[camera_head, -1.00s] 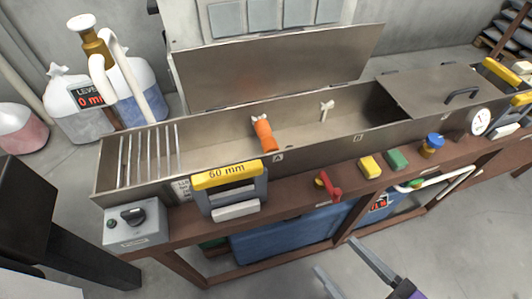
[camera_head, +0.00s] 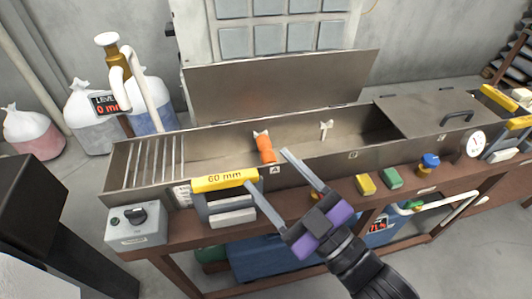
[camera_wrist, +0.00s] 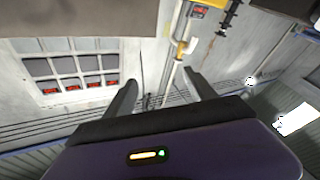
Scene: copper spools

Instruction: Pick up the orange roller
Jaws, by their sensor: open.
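The orange roller (camera_head: 265,148) sits in the long metal trough (camera_head: 215,142), near its front wall, tilted, with a pale forked piece at its upper end. My gripper (camera_head: 267,172) is open and empty in the head view. Its two fingers point up and left toward the trough. The right fingertip appears close to the roller's lower right in the picture, and the left one is near the yellow 60 mm block. Whether a finger touches anything cannot be told. The wrist view shows the open fingers (camera_wrist: 160,85) against the wall, without the roller.
A yellow-topped 60 mm block (camera_head: 225,181) stands at the trough's front. A raised lid (camera_head: 280,85) stands behind the trough. A second pale forked support (camera_head: 326,130) is inside it. Yellow (camera_head: 366,184) and green (camera_head: 392,178) blocks sit on the front ledge. A grey switch box (camera_head: 136,225) is at left.

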